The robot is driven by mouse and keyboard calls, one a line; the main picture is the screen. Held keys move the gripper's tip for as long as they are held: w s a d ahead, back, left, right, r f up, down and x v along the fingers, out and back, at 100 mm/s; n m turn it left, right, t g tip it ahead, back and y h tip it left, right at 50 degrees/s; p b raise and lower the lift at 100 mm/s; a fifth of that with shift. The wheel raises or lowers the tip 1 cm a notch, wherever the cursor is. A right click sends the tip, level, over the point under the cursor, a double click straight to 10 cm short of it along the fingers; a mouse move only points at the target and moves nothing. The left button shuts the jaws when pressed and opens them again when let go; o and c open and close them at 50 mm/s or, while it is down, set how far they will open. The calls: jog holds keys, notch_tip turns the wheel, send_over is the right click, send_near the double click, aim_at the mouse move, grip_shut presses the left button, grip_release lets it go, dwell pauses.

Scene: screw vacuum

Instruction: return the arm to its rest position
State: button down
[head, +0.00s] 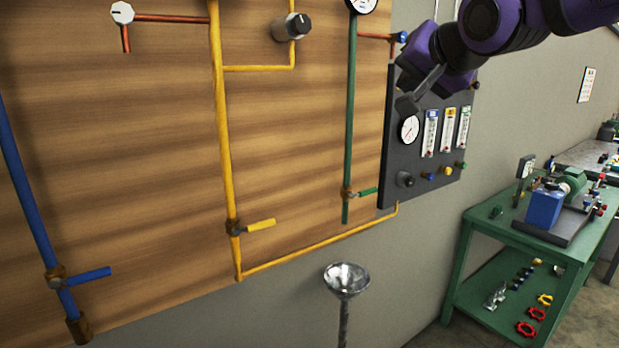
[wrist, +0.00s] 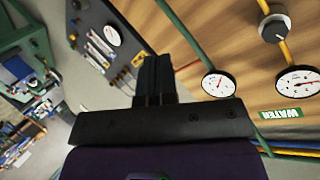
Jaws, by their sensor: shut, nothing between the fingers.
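My purple arm reaches in from the top right of the head view. My gripper (head: 407,103) is dark and points down and left, in front of the upper left part of the dark gauge panel (head: 395,182). In the wrist view my gripper (wrist: 157,62) shows its fingers together, with nothing between them. I cannot tell from these views how far the fingers are from the panel.
A wooden board (head: 130,150) carries blue (head: 25,185), yellow (head: 220,130) and green (head: 350,120) pipes with lever valves. A metal funnel (head: 346,280) stands below it. A green workbench (head: 520,238) with a blue pump unit (head: 543,207) stands at the right.

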jog(key=s+d+f+n+g+h, duration=0.1)
jog(key=s+d+f+g, duration=0.1)
jog(key=s+d+f, duration=0.2)
jog(key=s+d+f+n+g+h, duration=0.1)
jog(key=s+d+f+g, duration=0.2)
jog(key=s, duration=0.8)
jog(key=s+d+f+n+g+h, duration=0.1)
jog(key=s+d+f+n+g, duration=0.1)
jog(key=s+d+f, duration=0.5)
notch_tip(320, 180, down, 3)
jog(key=shift+s+r+g+h, duration=0.1)
jog(key=shift+s+g+h, duration=0.2)
jog(key=shift+s, duration=0.2)
jog(key=c, duration=1.8)
grip_release()
jog(key=shift+d, duration=0.1)
jog(key=shift+c, duration=0.2)
